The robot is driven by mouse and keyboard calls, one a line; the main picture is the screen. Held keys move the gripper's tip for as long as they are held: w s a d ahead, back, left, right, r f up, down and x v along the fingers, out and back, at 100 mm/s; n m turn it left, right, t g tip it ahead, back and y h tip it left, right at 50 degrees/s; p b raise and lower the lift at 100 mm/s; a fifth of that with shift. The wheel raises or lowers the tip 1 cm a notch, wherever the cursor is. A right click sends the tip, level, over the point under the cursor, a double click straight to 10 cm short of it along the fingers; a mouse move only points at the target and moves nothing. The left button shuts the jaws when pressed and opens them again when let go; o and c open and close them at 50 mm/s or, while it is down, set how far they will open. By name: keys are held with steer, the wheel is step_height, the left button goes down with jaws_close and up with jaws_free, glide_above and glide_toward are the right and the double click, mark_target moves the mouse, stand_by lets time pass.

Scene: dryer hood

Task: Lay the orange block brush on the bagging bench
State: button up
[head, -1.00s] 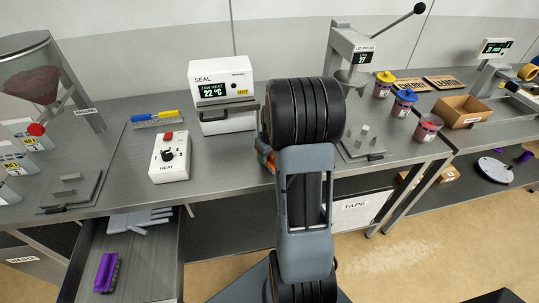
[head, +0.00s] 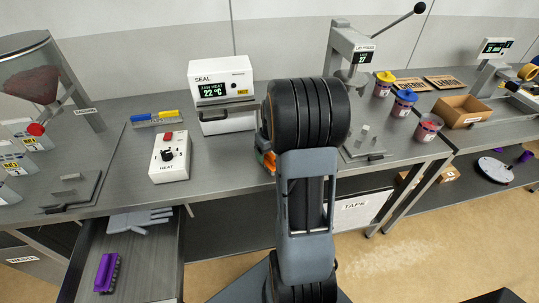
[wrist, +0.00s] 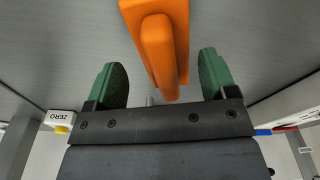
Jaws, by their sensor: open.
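The orange block brush (wrist: 178,40) shows in the wrist view between the two green fingers, with a clear gap on each side. My gripper (wrist: 161,75) is open around its near end and does not grip it. In the head view only a small orange patch of the brush (head: 268,160) shows at the left of my arm, by the bench's front edge. My arm hides the rest of the brush and most of the gripper there. Whether the brush rests on the surface cannot be told. The grey bench top (head: 225,163) runs left to a label that appears to read BAGGING (head: 86,110).
A SEAL machine (head: 222,95) and a HEAT box (head: 170,158) stand left of my arm. A press (head: 352,45) and several lidded jars stand to the right. An open drawer below holds a purple brush (head: 106,271) and a grey glove-like item (head: 138,221).

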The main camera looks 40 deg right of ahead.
steer(key=r, duration=0.6)
steer(key=s+r, duration=0.1)
steer(key=r, duration=0.2)
steer(key=shift+s+a+r, duration=0.1)
steer(key=shift+r, duration=0.15)
steer(key=s+a+r+t, duration=0.1)
steer(key=s+a, duration=0.4)
steer(key=a, duration=0.5)
steer(key=s+a+r+t, duration=0.1)
steer(key=s+a, duration=0.5)
steer(key=a, duration=0.4)
steer(key=shift+a+n+t, duration=0.3)
